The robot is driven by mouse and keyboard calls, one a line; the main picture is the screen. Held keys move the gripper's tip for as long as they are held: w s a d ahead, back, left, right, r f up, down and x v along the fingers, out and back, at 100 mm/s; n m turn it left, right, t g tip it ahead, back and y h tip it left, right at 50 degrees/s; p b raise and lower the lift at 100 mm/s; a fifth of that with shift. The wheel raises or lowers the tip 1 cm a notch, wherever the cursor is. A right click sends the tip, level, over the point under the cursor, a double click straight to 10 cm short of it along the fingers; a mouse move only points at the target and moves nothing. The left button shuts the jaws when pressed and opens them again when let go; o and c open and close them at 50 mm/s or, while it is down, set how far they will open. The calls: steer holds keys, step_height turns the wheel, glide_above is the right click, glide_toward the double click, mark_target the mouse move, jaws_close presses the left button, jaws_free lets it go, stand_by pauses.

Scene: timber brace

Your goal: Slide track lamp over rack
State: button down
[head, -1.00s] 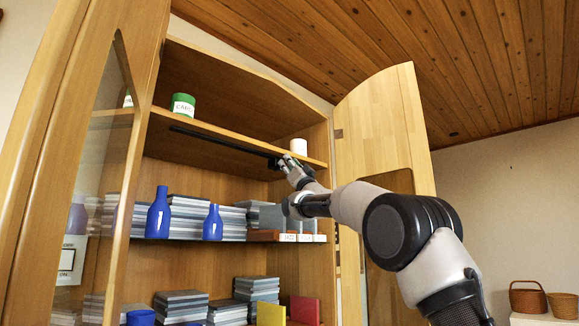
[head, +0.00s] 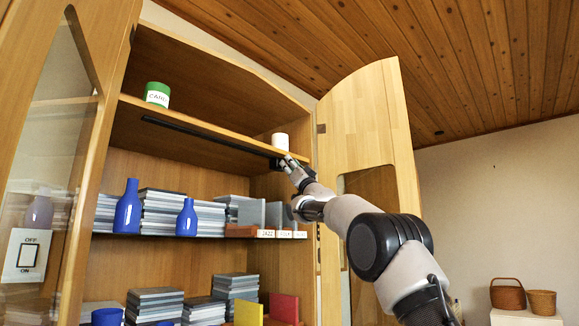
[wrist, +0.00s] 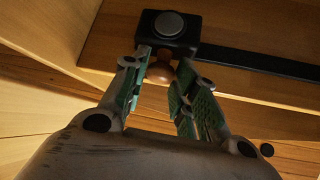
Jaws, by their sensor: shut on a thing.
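The track lamp is a small black block with a round grey disc, in the wrist view (wrist: 166,33). A round wooden knob (wrist: 160,72) sticks out of it. It rides on a black track (head: 205,136) under the upper shelf. In the head view the lamp (head: 277,163) is towards the track's right end, partly hidden by my gripper (head: 287,164). My gripper's green-padded fingers (wrist: 160,80) are shut around the knob. The rack (head: 240,231), reddish-brown with white labels, stands on the middle shelf below the lamp and holds grey cases.
Two blue bottles (head: 128,207) and stacks of cases (head: 162,212) stand left of the rack. A green can (head: 157,95) and a white cylinder (head: 280,141) are on the upper shelf. The open right door (head: 365,115) is close beside my arm.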

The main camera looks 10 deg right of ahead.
steer(key=shift+d, duration=0.2)
steer(key=c, duration=1.1)
jaws_free()
steer(key=shift+w+d, duration=0.15)
steer(key=shift+f, duration=0.1)
steer(key=v, duration=1.2)
